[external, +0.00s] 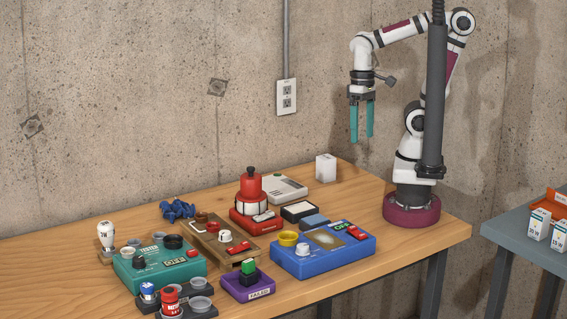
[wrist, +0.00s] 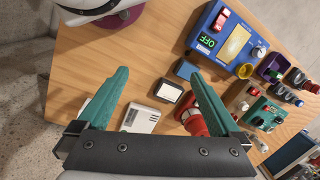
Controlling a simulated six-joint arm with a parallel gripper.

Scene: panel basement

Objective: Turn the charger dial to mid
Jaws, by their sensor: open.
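A blue box (external: 350,254) stands on the table's front right part, with a white dial (external: 302,249), a yellow ring-shaped cup, a tan window and a red switch. I see no charger label, so I cannot tell for certain which dial is the charger's; the dial's setting is too small to read. My gripper (external: 362,138) is open and empty, pointing down high above the table's back right, well apart from the boxes; it also shows in the wrist view (wrist: 158,73).
A teal box (external: 180,272), a wooden box (external: 214,250) with a white knob and a purple box (external: 248,288) crowd the table's left and middle. A tall red device (external: 251,187) rises behind them. A white block (external: 326,168) stands at the back.

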